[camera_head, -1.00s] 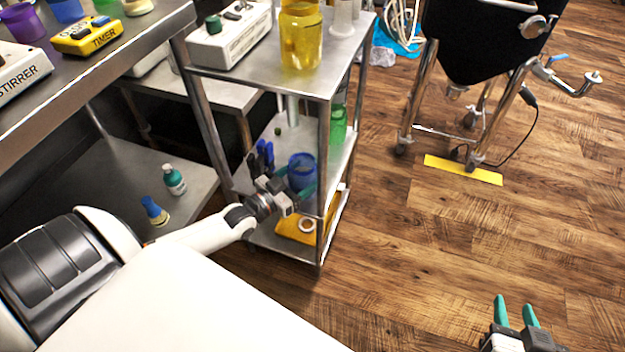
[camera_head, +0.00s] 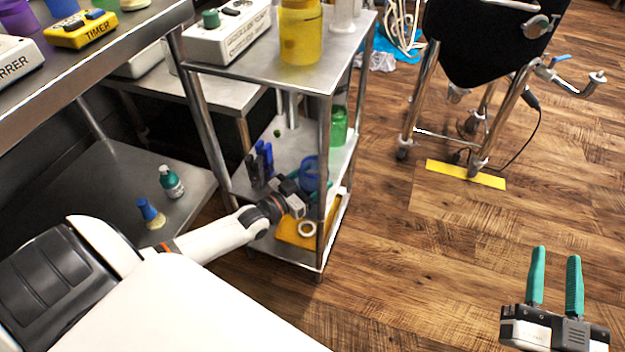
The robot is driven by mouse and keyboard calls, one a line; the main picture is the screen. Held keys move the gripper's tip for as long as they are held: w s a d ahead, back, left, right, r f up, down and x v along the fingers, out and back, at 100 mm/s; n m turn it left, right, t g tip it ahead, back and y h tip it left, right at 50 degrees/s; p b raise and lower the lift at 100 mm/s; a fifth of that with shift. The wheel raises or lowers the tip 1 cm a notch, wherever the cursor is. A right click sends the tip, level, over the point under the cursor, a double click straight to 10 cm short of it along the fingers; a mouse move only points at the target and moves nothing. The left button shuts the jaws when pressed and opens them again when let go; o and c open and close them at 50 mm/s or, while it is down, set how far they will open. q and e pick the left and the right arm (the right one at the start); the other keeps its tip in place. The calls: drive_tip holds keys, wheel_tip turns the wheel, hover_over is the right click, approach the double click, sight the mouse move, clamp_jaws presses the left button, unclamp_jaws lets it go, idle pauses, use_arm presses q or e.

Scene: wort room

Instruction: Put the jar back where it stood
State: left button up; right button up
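A blue jar (camera_head: 309,170) is at the middle shelf (camera_head: 275,151) of the steel rack, close to the front right post. My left gripper (camera_head: 308,185) reaches in from the left with a teal finger on each side of the jar and appears shut on it. The post and the gripper hide part of the jar, and I cannot tell whether its base touches the shelf. My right gripper (camera_head: 555,280) is open and empty above the floor at the lower right.
Dark blue markers (camera_head: 264,158) stand left of the jar, and a green bottle (camera_head: 338,125) stands behind it. A yellow jar (camera_head: 300,35) is on the top shelf. An orange item (camera_head: 290,232) lies on the bottom shelf.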

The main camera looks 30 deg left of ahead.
use_arm(q)
drive_tip(key=o, duration=0.9)
drive_tip(key=shift+o, duration=0.2)
